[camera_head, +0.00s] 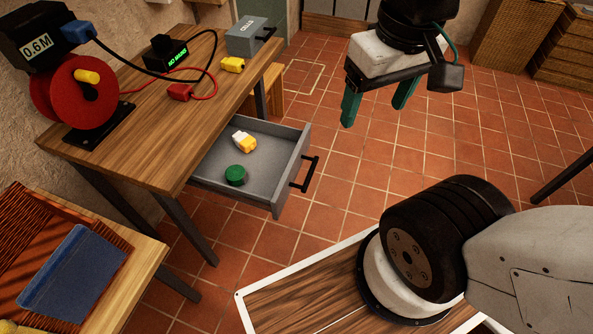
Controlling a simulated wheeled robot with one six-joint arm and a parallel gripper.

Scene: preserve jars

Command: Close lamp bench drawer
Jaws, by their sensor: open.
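The lamp bench drawer (262,203) is a grey drawer pulled out to the right from under the wooden bench (150,135). Its black bar handle (305,174) is on the front panel. A green round lid-like thing (236,175) and a yellow and white small thing (245,141) lie inside it. My gripper (376,105), with two green fingers, hangs open and empty over the tiled floor, right of and above the drawer in the picture. It is apart from the handle.
The bench top holds a red reel (62,100), a black display box (165,54), red and yellow connectors and a grey box (246,36) marked CELLS. A lower table with a wicker tray and blue folder (72,275) stands at lower left. Floor right of the drawer is clear.

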